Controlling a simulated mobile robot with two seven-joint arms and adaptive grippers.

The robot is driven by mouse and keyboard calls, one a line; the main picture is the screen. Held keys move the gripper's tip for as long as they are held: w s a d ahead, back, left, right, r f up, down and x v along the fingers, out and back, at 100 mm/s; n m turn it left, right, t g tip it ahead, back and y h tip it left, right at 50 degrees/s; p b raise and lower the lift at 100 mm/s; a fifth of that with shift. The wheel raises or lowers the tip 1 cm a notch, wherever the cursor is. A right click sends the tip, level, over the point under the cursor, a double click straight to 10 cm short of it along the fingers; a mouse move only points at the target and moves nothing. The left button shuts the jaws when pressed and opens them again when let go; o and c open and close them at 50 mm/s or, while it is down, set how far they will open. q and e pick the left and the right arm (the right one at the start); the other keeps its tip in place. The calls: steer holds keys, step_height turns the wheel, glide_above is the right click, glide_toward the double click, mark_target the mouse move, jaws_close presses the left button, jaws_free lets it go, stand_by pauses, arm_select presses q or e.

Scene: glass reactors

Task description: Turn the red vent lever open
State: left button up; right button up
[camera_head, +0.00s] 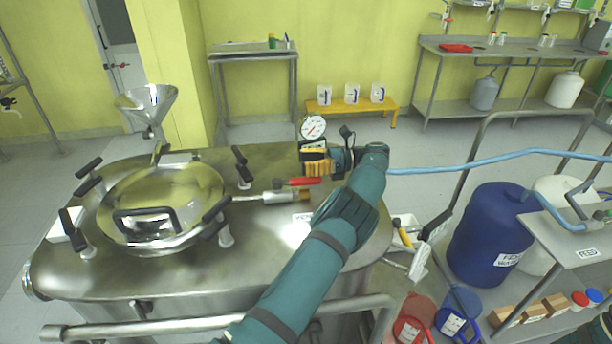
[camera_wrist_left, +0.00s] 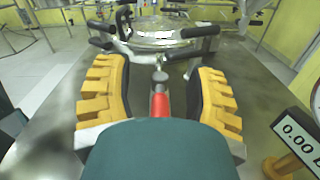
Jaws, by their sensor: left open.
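The red vent lever (camera_head: 304,181) lies along a metal pipe fitting (camera_head: 270,197) on top of the steel reactor (camera_head: 185,275). My left gripper (camera_head: 316,166), with yellow ribbed fingers, is just behind the lever in the head view. In the left wrist view the red lever (camera_wrist_left: 160,103) shows between the two spread fingers of my left gripper (camera_wrist_left: 158,75), with a gap on each side. The lever's near end is hidden behind the teal gripper body.
A round dial gauge (camera_head: 313,127) rises beside my gripper, and a digital display (camera_wrist_left: 297,135) stands close at right in the wrist view. The domed manway lid (camera_head: 160,200) with black-handled clamps is left of the fitting. A blue drum (camera_head: 490,235) stands at right.

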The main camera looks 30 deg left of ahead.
mark_target(306, 178)
arm_select(q)
steer(key=shift+r, duration=1.8)
